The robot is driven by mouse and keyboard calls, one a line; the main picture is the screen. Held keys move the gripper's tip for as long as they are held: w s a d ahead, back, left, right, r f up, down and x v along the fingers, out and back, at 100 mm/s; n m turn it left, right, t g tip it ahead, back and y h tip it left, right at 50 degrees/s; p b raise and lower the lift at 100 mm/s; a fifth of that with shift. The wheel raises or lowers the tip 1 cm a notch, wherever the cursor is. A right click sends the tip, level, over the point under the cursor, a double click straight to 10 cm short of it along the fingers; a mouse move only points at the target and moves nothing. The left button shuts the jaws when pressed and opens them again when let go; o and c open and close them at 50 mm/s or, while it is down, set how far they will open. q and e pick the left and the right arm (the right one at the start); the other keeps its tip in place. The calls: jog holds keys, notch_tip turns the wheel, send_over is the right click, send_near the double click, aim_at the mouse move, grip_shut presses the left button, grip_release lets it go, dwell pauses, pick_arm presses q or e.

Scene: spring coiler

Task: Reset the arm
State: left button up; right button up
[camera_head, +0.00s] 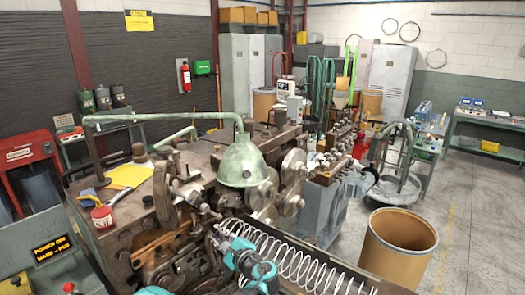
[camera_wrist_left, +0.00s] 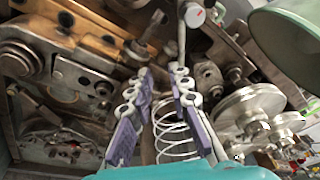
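The spring coiler (camera_head: 165,235) is a greasy brown metal machine with round steel rollers (camera_head: 290,175). A long pale wire spring (camera_head: 310,268) runs from its front toward the lower right. My left gripper (camera_head: 220,233) is over the machine's front, near the start of the spring. In the left wrist view its two purple-padded fingers (camera_wrist_left: 161,80) are apart. The spring's coils (camera_wrist_left: 175,135) show between and beyond them; I cannot tell whether they touch. My right gripper is not in view.
A green lamp shade (camera_head: 243,163) hangs over the machine, close on the right in the wrist view (camera_wrist_left: 290,40). A brown drum (camera_head: 398,250) stands to the right on open floor. A red tin (camera_head: 102,217) and yellow paper (camera_head: 128,175) lie at left.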

pick_arm(q)
jog(key=s+a+f+n+g+h+b, duration=0.35)
jog(key=s+a+n, duration=0.25)
jog(key=s, duration=0.3)
jog(key=s+d+f+n+h+b, duration=0.1)
jog(key=s+f+n+h+b, duration=0.1)
jog(key=s+f+n, duration=0.2)
jog(key=s+d+f+n+g+h+b, duration=0.1)
jog(key=s+d+f+n+h+b, duration=0.1)
jog(key=s, duration=0.9)
jog(key=s+d+f+n+g+h+b, duration=0.1)
jog(key=s+f+n+h+b, duration=0.2)
jog(key=s+f+n, duration=0.3)
jog(key=shift+s+d+f, duration=0.15)
jog(key=shift+s+d, duration=0.2)
jog(key=shift+s, duration=0.75)
jog(key=shift+o, duration=0.2)
